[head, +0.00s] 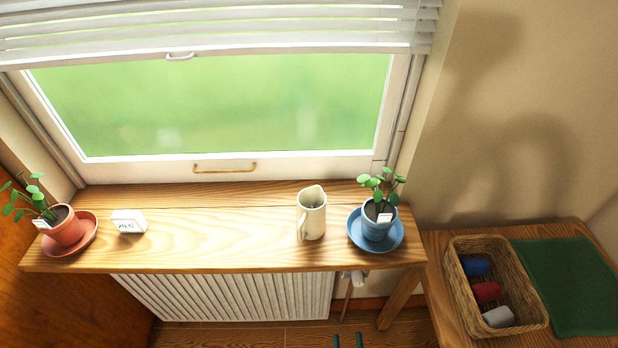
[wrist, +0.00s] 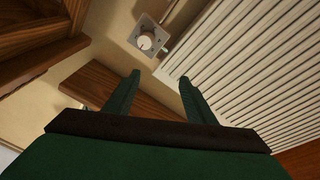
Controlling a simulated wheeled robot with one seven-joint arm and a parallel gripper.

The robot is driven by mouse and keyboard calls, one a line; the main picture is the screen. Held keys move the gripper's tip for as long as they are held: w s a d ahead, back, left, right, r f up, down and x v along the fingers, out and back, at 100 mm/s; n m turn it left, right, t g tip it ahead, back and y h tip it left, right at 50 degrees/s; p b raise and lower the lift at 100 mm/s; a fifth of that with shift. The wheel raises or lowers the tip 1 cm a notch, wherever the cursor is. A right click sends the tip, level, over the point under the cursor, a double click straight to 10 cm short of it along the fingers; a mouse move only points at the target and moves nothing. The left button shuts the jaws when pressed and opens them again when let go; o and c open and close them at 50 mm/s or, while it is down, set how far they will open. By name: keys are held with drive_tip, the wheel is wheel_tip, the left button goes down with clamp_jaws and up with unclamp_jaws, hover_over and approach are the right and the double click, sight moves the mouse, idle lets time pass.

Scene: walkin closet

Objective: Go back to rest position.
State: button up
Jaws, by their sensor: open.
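My gripper (wrist: 158,78) shows in the wrist view as two dark green fingers spread apart with nothing between them. In the head view only the tips of my gripper (head: 348,341) show at the bottom edge, below the wooden shelf (head: 200,240) under the window. In the wrist view the white ribbed radiator (wrist: 240,65) is to the right of the fingers, and a round valve knob (wrist: 146,42) on a grey plate is beyond them.
On the shelf are a terracotta pot plant (head: 66,228), a small white card block (head: 128,222), a cream pitcher (head: 312,214) and a blue pot plant (head: 378,222) on a saucer. A wicker basket (head: 456,290) with rolls and a green mat (head: 570,285) are on the right table.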

drive_tip(key=s+a+r+m+g, duration=0.1)
drive_tip(key=s+a+r, duration=0.3)
drive_tip(key=r, duration=0.5)
drive_tip(key=s+a+r+m+g, duration=0.2)
drive_tip(key=s+a+r+m, duration=0.1)
drive_tip(key=s+r, duration=0.4)
drive_tip(key=s+a+r+m+g, duration=0.2)
drive_tip(key=s+a+r, duration=0.3)
drive_tip(key=r, duration=0.5)
drive_tip(key=shift+s+r+h, duration=0.4)
drive_tip(key=shift+s, duration=0.35)
